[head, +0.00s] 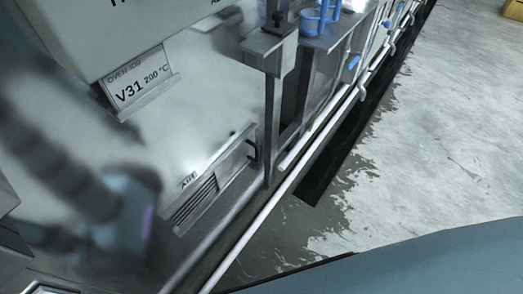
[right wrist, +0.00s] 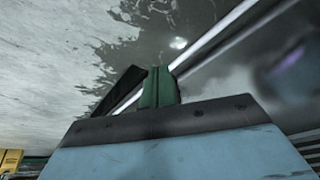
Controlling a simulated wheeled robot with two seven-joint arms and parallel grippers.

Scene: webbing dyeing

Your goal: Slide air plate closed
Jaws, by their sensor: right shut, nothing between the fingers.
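The air plate (head: 233,163) is a flat metal slide low on the steel machine front in the head view. A dark handle (head: 253,149) stands at its right end. At the left of its frame, under a small "AIR" label (head: 189,181), a group of dark slots (head: 195,203) is uncovered. My right gripper (right wrist: 150,88) shows in the right wrist view as dark and green fingers, shut and empty. It is not visible in the head view, and I cannot tell its distance from the handle. My left gripper is not in view.
An oven sign (head: 143,88) reading V31 200 °C hangs above. A white pipe (head: 262,215) runs along the machine's foot. A steel post (head: 272,125) stands just right of the handle. The blurred shape at left looks like my reflection. The floor (head: 430,140) at right is clear.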

